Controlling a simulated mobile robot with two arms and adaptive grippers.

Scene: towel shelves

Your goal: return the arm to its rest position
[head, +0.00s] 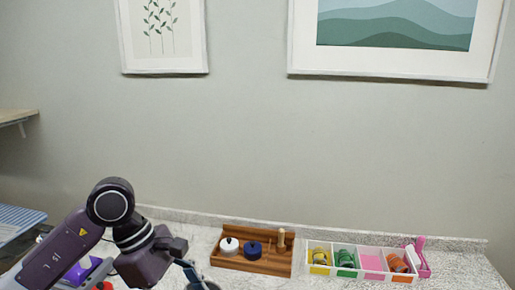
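My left arm comes in from the lower left in the head view, bent at a dark rounded joint. My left gripper (188,272) is at the bottom edge, over the near left part of the counter. Its fingers are small, partly hidden and cut off by the frame, so I cannot tell whether they are open or shut. My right arm and gripper are not in view.
A speckled counter (455,266) runs along the wall. On it stand a wooden tray (225,262) with small jars and a white divided box (331,272) with colored items. A wooden shelf (15,114) juts in at left. Framed pictures hang above.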

